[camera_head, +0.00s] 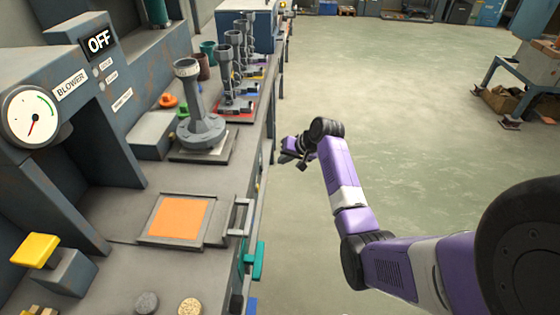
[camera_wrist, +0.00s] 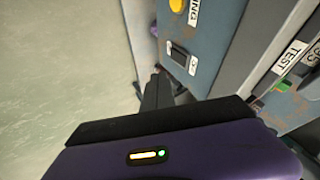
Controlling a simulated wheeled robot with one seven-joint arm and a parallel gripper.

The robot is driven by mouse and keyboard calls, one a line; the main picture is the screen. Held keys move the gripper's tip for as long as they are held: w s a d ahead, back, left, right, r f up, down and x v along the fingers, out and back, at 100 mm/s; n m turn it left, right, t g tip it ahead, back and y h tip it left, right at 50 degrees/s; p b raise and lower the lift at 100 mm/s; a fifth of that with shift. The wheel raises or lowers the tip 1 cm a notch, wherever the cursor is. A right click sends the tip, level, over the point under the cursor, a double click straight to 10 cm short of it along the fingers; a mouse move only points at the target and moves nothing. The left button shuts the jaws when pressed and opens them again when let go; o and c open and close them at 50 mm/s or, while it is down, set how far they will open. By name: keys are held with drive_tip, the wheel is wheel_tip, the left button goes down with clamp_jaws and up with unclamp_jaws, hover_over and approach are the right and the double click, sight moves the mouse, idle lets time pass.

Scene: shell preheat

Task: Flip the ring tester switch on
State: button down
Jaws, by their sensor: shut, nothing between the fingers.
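In the wrist view a dark rocker switch (camera_wrist: 178,57) sits on a blue-grey panel (camera_wrist: 205,45), just beyond my fingers. A white label ending in "NG" (camera_wrist: 194,12) and a yellow-orange round button (camera_wrist: 177,5) are above it. A small white plate (camera_wrist: 193,65) is beside the switch. My gripper (camera_wrist: 158,85) is shut and empty, its dark fingers pointing toward the panel's lower left edge, apparently short of the switch. Which way the switch is tipped cannot be told. In the head view my gripper (camera_head: 290,158) hangs over the floor, right of the bench edge.
The bench (camera_head: 135,255) runs along the left with an orange plate (camera_head: 180,217), a grey stand (camera_head: 200,130) and a "BLOWER" gauge (camera_head: 30,116). A teal handle (camera_head: 253,260) juts from its front. A "TEST" label (camera_wrist: 288,58) shows at right. The floor (camera_head: 425,120) is open.

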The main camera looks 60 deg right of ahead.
drive_tip(key=v, duration=0.5)
drive_tip(key=shift+s+a+r, duration=0.15)
drive_tip(key=shift+r, duration=0.2)
